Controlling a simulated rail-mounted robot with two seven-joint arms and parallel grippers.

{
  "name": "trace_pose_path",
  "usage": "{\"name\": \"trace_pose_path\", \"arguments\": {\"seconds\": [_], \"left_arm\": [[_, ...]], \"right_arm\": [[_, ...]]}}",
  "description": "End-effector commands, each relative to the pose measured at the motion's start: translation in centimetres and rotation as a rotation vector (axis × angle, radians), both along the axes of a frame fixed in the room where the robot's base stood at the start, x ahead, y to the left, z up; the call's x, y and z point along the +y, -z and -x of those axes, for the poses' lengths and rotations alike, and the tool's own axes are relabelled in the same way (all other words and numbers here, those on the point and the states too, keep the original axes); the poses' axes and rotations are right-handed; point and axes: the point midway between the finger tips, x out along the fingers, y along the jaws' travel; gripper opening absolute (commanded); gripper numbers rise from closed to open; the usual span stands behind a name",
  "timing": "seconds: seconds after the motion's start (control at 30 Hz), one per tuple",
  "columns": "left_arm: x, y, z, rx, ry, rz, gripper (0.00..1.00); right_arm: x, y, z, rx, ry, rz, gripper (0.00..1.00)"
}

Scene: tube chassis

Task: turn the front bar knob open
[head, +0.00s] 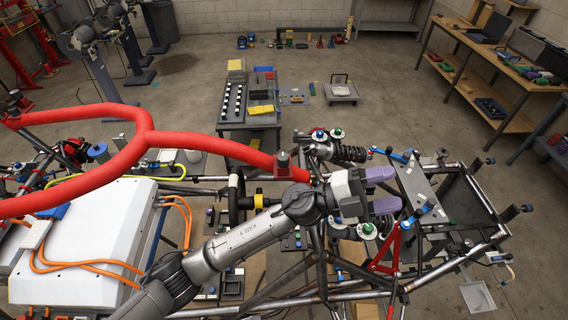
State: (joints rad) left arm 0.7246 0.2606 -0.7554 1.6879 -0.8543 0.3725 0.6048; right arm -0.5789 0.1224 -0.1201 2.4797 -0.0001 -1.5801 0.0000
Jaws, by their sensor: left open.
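My left gripper (394,190) reaches in from the bottom left over the tube chassis. Its two purple fingers are apart, with nothing seen between them. They point right, toward a grey plate (419,183) with small blue-capped fittings (421,208) just beyond the fingertips. I cannot tell which fitting is the front bar knob. A thick red bar (215,148) runs across the chassis and carries a dark knob-like clamp (283,163) behind my gripper. Whether any knob is turned is too small to tell. My right gripper is out of view.
A white box (85,235) with orange cables fills the chassis's left side. A coil-over shock (345,152) and a red bracket (388,250) lie close to my gripper. A grey cart (232,122) stands behind; a wooden bench (480,100) is at right.

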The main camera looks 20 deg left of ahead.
Motion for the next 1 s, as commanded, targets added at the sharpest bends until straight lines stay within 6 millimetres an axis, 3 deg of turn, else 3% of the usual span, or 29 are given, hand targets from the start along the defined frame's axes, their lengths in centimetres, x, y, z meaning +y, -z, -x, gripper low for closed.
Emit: {"name": "trace_pose_path", "arguments": {"seconds": [0.03, 0.13, 0.27, 0.37, 0.47, 0.6, 0.7, 0.83, 1.0], "left_arm": [[-1.1, 0.3, -0.2, -0.084, 0.084, -0.115, 0.58], [-2.0, 1.4, -0.6, -0.195, 0.239, -0.374, 0.58], [-0.2, 3.0, -2.5, -0.260, 0.374, -0.765, 0.58], [3.3, 3.3, -4.6, -0.240, 0.416, -1.072, 0.58], [7.9, 2.4, -6.6, -0.167, 0.407, -1.351, 0.58], [14.4, -0.5, -8.1, -0.013, 0.345, -1.653, 0.58], [18.0, -2.9, -8.4, 0.097, 0.288, -1.797, 0.58], [21.3, -5.3, -8.2, 0.208, 0.231, -1.909, 0.58], [23.1, -6.1, -7.9, 0.279, 0.197, -1.966, 0.58]], "right_arm": [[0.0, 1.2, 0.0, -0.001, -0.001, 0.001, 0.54], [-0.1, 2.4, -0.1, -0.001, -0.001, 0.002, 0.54], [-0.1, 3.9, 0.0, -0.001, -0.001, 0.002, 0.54], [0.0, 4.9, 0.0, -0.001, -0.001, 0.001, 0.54], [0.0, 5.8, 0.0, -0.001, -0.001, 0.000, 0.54], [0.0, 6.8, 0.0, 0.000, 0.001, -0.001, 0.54], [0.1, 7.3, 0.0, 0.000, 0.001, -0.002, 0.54], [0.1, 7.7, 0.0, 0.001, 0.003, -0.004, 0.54], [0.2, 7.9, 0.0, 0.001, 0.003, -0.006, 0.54]]}}
